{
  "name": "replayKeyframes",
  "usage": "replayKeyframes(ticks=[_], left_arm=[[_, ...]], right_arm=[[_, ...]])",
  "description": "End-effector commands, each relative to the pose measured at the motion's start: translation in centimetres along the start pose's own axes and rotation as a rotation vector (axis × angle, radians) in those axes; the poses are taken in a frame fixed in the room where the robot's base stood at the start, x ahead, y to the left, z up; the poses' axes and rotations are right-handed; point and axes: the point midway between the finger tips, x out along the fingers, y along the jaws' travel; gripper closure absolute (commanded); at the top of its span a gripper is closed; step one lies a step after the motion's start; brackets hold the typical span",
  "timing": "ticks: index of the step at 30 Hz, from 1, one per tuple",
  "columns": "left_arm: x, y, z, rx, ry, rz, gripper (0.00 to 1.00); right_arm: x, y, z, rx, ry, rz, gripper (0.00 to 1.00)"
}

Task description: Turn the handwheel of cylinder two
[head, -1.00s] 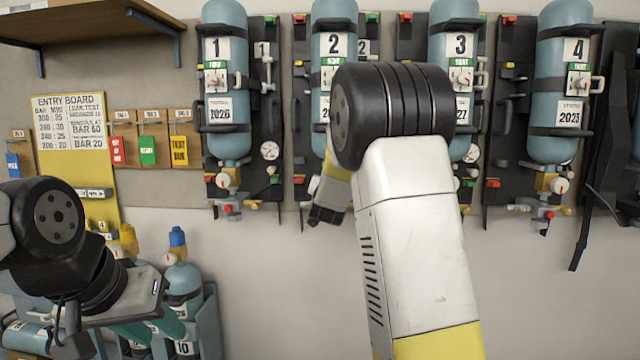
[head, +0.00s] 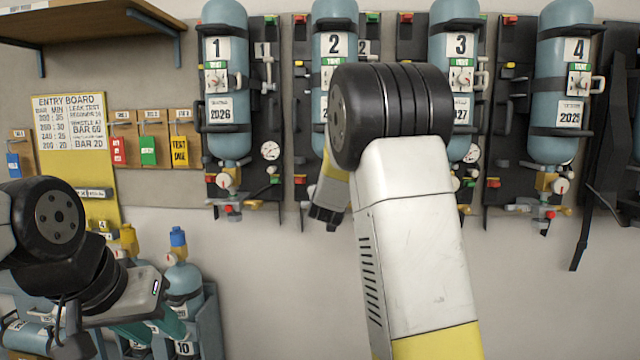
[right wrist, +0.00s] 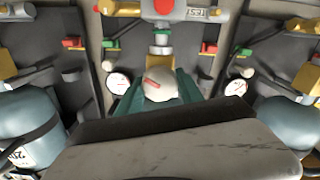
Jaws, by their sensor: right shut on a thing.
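Cylinder two (head: 333,40) hangs upright on the wall in the head view. My right arm covers its lower part and its valve. In the right wrist view the pale round handwheel (right wrist: 160,88), with a red mark on its face, sits between the green fingers of my right gripper (right wrist: 160,84). The fingers are shut on it from both sides. In the head view the right fingers are hidden behind my own arm. My left gripper (head: 155,326) is low at the left, its teal fingers apart and empty, in front of the lower cylinders.
Cylinder one (head: 228,60), cylinder three (head: 455,18) and cylinder four (head: 565,60) hang alongside. Gauges (right wrist: 119,83) (right wrist: 236,87) flank the handwheel. An entry board (head: 70,120) and coloured tags (head: 148,150) are at the left. A cylinder rack (head: 210,320) stands below. The wall below the cylinders is bare.

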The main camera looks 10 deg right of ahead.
Motion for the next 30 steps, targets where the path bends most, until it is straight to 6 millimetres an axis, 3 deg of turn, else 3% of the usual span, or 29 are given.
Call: replayKeyframes(ticks=[12, 13, 16, 26, 30], left_arm=[[0.0, 0.0, 0.0, 0.000, 0.000, 0.000, 0.64], [0.0, 0.0, 0.0, 0.000, 0.000, 0.000, 0.64], [0.0, 0.0, 0.0, 0.000, 0.000, 0.000, 0.64], [0.0, 0.0, 0.0, 0.000, 0.000, 0.000, 0.64], [0.0, 0.0, 0.0, 0.000, 0.000, 0.000, 0.64]], right_arm=[[0.0, -0.1, 0.1, -0.006, -0.002, -0.002, 0.97], [0.0, -0.1, 0.1, -0.006, -0.002, -0.002, 0.52], [0.0, -0.1, 0.1, -0.006, -0.002, -0.001, 0.34], [-0.2, 0.0, 0.0, -0.004, -0.001, -0.001, 0.34], [-1.7, -0.1, -0.1, -0.002, 0.000, -0.002, 0.34]])
